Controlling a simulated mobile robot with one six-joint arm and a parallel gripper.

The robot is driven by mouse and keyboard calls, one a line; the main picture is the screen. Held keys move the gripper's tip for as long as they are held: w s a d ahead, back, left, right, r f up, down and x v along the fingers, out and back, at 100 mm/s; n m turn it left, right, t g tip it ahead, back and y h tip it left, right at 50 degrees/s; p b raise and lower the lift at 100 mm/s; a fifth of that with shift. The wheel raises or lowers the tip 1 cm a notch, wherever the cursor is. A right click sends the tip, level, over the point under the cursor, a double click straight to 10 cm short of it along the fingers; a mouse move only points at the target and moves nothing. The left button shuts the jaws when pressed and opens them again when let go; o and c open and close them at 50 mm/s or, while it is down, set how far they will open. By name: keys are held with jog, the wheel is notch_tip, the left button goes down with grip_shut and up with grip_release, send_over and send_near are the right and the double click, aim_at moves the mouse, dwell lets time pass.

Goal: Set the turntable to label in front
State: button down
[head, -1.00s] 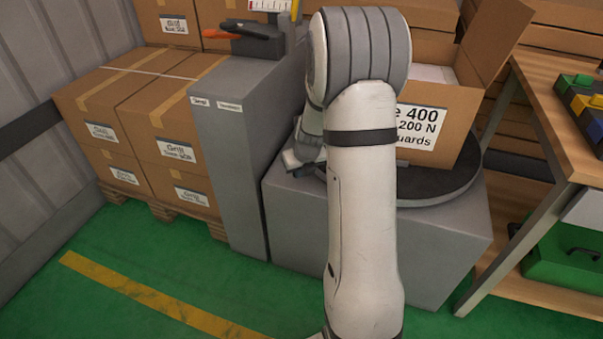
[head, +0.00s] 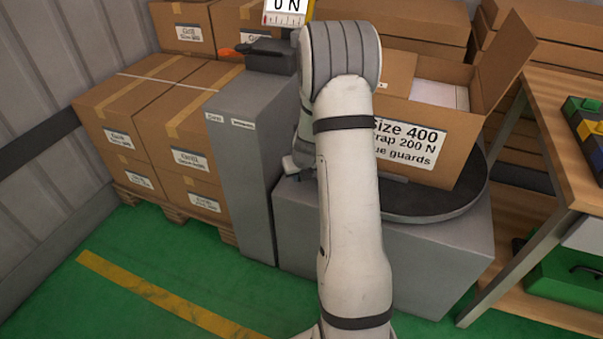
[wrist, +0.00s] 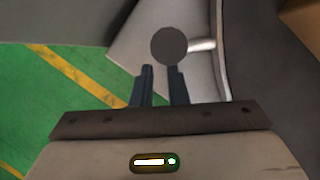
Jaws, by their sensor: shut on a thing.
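The dark round turntable (head: 440,212) sits on a grey pedestal (head: 430,250). It bears an open cardboard box (head: 458,150) whose white label (head: 405,143) faces the front, angled slightly left, its left edge hidden by my arm. My gripper (wrist: 160,88) is shut on the turntable's handle, a round dark knob (wrist: 169,46) with a light shaft reaching right to the turntable rim. In the head view, only a bit of my gripper (head: 291,166) shows left of my arm, at the turntable's left side; its fingertips are hidden there.
A tall grey cabinet (head: 240,175) stands close on the left, with a device and a "0 N" display (head: 284,14) on top. Stacked cartons (head: 130,105) lie beyond it. A wooden bench (head: 550,120) stands close on the right. The green floor (head: 160,265) in front is clear.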

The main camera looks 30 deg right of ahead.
jog(key=shift+w+r, duration=0.1)
jog(key=shift+w, duration=0.3)
jog(key=shift+s, duration=0.5)
jog(key=s, duration=0.1)
jog(key=s+a+b, duration=0.1)
jog(key=s, duration=0.1)
jog(key=shift+s+f, duration=0.2)
jog(key=shift+s, duration=0.05)
jog(key=s+a+r+n+p, duration=0.4)
jog(key=r+n+p, duration=0.15)
jog(key=r, duration=0.45)
jog(key=s+a+r+n+y+p, duration=0.1)
jog(key=s+a+r+n+p, duration=0.25)
jog(key=r+n, duration=0.4)
jog(key=s+a+r+n+p, duration=0.3)
jog(key=s+r+n+p, duration=0.15)
jog(key=r, duration=0.65)
jog(key=s+a+r+n+p, duration=0.2)
jog(key=s+r+n+p, duration=0.2)
jog(key=s+r+n, duration=0.3)
jog(key=s+a+r+n+g+p, duration=0.1)
jog(key=s+a+r+n+p, duration=0.2)
jog(key=n, duration=1)
jog(key=s+r+p, duration=0.1)
jog(key=s+r, duration=0.2)
jog(key=r, duration=0.1)
jog(key=shift+s+r+g+h+p, duration=0.3)
jog(key=shift+s+p, duration=0.05)
